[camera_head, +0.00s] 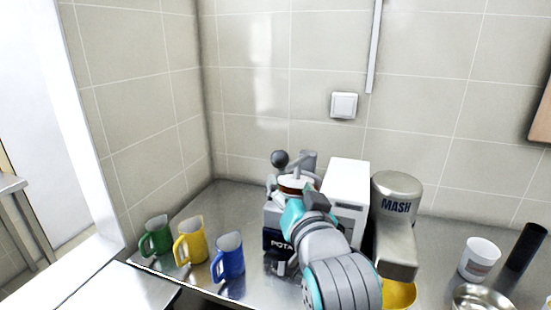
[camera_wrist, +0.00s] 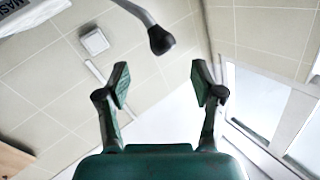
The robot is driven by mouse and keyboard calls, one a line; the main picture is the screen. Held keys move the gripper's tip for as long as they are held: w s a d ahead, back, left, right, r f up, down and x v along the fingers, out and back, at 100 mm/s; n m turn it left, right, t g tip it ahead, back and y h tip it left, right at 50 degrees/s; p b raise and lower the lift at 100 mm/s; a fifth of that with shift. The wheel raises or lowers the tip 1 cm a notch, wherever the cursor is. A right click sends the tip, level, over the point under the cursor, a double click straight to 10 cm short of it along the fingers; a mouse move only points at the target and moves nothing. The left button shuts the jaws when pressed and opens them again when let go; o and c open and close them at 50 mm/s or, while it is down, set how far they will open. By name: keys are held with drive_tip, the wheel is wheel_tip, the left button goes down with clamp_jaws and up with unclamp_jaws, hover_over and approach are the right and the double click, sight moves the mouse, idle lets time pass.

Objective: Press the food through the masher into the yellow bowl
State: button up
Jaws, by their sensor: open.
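The masher (camera_head: 397,205), a grey machine labelled MASH, stands on the counter right of centre. The yellow bowl (camera_head: 398,294) sits under its overhanging head, partly hidden by the head and my arm. A lever with a dark ball knob (camera_head: 279,158) rises by the machine labelled POTA (camera_head: 274,240), left of the masher. In the wrist view my gripper (camera_wrist: 160,80) is open, with nothing between its fingers. A dark ball knob on a grey rod (camera_wrist: 160,40) shows beyond the fingertips, apart from them. I cannot make out any food.
Green (camera_head: 155,236), yellow (camera_head: 190,240) and blue (camera_head: 228,257) mugs stand in a row at the left. A white box-shaped machine (camera_head: 345,187) is beside the masher. A white tub (camera_head: 479,259), a dark cylinder (camera_head: 525,248) and a metal pot (camera_head: 481,298) stand at the right.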

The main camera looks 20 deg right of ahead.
sight(281, 164)
drive_tip(key=w, duration=0.7)
drive_tip(key=w+d, duration=0.1)
drive_tip(key=w, duration=0.3)
drive_tip(key=shift+r, duration=0.4)
